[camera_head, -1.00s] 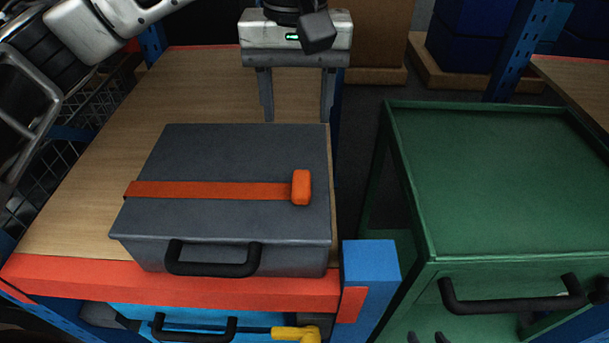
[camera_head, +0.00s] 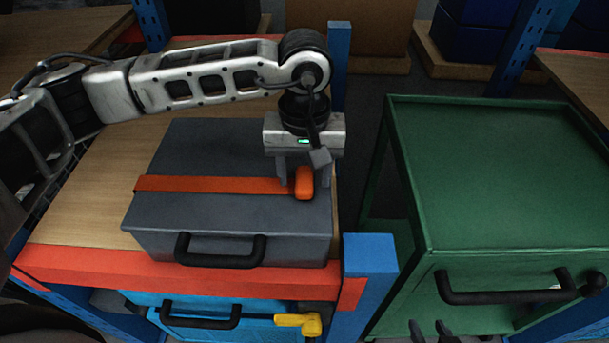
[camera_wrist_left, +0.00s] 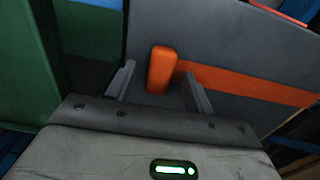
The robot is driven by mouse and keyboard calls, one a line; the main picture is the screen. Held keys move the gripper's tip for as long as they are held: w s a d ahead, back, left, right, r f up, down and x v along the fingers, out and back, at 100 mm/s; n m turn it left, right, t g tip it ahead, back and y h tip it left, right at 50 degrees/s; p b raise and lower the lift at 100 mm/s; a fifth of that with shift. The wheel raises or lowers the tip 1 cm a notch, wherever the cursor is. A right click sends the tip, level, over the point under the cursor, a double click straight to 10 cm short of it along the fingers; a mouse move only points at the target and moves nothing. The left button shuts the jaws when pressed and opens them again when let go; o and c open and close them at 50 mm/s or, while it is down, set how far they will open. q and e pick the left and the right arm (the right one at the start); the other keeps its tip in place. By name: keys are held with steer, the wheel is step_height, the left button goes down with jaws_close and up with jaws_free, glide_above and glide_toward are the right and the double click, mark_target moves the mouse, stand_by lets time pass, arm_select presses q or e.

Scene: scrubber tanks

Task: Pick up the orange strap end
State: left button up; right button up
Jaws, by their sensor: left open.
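The orange strap end (camera_head: 304,184) is a small rounded orange block on the right part of the grey case's lid. An orange strap (camera_head: 215,185) runs left from it across the lid. My left gripper (camera_head: 299,190) is open and is right at the strap end, pointing down. In the left wrist view the strap end (camera_wrist_left: 161,70) stands between the two spread fingers (camera_wrist_left: 160,84), with a gap on each side. Only the dark fingertips of my right gripper (camera_head: 430,328) show at the bottom edge, apart from each other.
The grey case (camera_head: 165,215) with a black handle rests on a wooden bench with a red front edge (camera_head: 180,276). A blue post (camera_head: 370,255) stands at its front right corner. A green cart (camera_head: 500,180) with a bare top is on the right.

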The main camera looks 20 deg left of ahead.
mark_target(306, 177)
steer(key=shift+s+f, duration=0.1)
steer(key=shift+f, duration=0.1)
arm_select(q)
steer(key=c, duration=1)
arm_select(e)
steer(key=shift+s, duration=0.1)
arm_select(q)
steer(key=shift+r, duration=0.1)
steer(key=shift+w+r, duration=0.1)
steer(key=shift+r, duration=0.15)
step_height(306, 177, up, 3)
steer(key=shift+d+f+b, duration=0.1)
steer(key=shift+f+b, duration=0.1)
steer(key=shift+b, duration=0.75)
steer(key=s+d+r+b, duration=0.1)
steer(key=s+d+r, duration=0.1)
steer(key=s+r, duration=0.1)
steer(key=s+d+r, duration=0.3)
steer(key=s, duration=0.1)
steer(key=s+d+r+b, duration=0.1)
steer(key=s+d+r, duration=0.2)
steer(key=s, duration=0.1)
steer(key=shift+s+r+b, duration=0.3)
steer(key=shift+r, duration=0.1)
arm_select(e)
steer(key=shift+a+f, duration=0.2)
steer(key=shift+f, duration=0.3)
steer(key=shift+a+f, duration=0.2)
steer(key=shift+f, duration=0.3)
